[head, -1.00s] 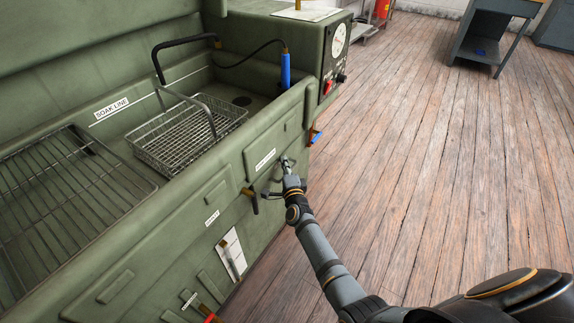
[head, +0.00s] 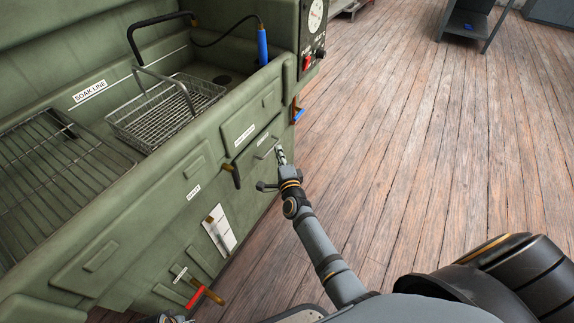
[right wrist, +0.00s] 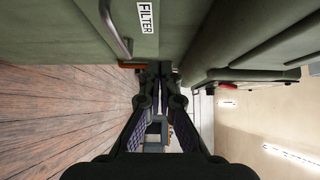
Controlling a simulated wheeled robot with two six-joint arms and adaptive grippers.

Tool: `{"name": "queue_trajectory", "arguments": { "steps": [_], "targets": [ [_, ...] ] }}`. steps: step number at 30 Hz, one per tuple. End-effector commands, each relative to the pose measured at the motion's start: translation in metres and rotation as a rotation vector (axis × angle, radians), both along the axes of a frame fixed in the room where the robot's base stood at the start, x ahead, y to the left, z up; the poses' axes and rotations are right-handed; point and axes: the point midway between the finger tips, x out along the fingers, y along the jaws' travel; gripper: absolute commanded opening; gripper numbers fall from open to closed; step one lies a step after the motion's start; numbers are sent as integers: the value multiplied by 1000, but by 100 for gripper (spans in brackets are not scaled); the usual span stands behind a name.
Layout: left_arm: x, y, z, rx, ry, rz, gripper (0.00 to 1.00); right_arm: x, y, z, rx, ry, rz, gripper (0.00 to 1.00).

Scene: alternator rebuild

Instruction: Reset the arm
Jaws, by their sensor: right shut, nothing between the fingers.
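My right gripper (head: 281,156) is low beside the front of the green wash machine (head: 160,195), near its right end. The gripper is shut with nothing in it. In the right wrist view its two fingers (right wrist: 158,76) come together close to a green panel with a FILTER label (right wrist: 147,17) and a metal bar handle (right wrist: 116,30). In the head view that handle (head: 268,151) shows just left of the fingertips; they look apart from it. My left gripper cannot be made out; only a small dark part shows at the bottom edge.
A wire basket (head: 165,108) sits in the machine's basin, with a wire rack (head: 55,165) to its left. A blue-handled tool (head: 263,48) stands at the basin's right end. Valve levers, one red (head: 196,296), stick out of the front.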

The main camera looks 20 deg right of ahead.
Motion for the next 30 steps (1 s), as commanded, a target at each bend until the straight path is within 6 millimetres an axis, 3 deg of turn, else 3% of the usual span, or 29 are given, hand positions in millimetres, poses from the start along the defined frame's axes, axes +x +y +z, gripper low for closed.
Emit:
{"name": "queue_trajectory", "arguments": {
  "steps": [3,9,23,26,30],
  "targets": [
    [0,1,-2,1,-1,0,40,-26,3,-2,0,3,0,0],
    [1,-1,2,-2,-1,0,40,-52,6,-2,-1,2,0,0],
    [2,-1,4,-2,-1,0,40,-59,8,-8,-29,28,16,0],
    [2,-1,4,-2,-1,0,40,-73,16,-41,-191,174,115,0],
    [2,-1,4,-2,-1,0,40,-136,22,-127,-601,538,406,0]
  ]
}}
